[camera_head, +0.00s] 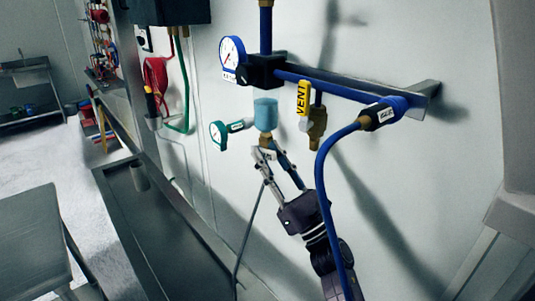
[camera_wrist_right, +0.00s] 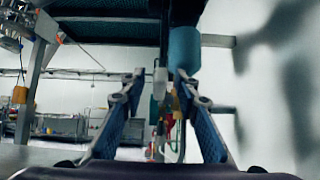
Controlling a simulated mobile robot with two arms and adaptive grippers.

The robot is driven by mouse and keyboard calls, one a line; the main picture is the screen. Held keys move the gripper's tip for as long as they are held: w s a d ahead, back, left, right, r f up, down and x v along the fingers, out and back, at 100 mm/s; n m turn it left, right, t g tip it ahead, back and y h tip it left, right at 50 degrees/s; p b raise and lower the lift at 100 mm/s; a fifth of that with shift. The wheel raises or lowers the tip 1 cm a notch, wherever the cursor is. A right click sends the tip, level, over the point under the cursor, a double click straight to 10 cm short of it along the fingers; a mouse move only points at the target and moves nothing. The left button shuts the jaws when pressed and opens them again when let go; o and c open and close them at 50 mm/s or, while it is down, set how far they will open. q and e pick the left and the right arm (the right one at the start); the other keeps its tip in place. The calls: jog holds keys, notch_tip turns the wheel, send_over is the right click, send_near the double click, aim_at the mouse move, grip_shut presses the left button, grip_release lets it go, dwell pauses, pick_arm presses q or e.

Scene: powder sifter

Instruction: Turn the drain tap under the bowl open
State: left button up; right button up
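The light-blue bowl (camera_head: 265,113) hangs below the blue pipework on the wall. A small brass drain fitting (camera_head: 266,140) sits under it; the shape and position of its tap handle are too small to tell. My right gripper (camera_head: 268,154) reaches up from below, its fingertips just under the fitting. In the right wrist view, the two fingers (camera_wrist_right: 160,82) stand apart, with the bowl (camera_wrist_right: 185,50) beyond and above the right-hand finger. I cannot tell whether a fingertip touches the fitting. My left gripper is in neither view.
A round gauge (camera_head: 232,53), a teal-rimmed gauge (camera_head: 219,134) and a yellow VENT valve handle (camera_head: 303,98) crowd around the bowl. A blue hose (camera_head: 322,175) hangs close on the right. A metal bench (camera_head: 165,235) runs along the lower left.

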jog(key=v, duration=1.1)
jog(key=shift+s+d+f, duration=0.1)
jog(key=shift+s, duration=0.05)
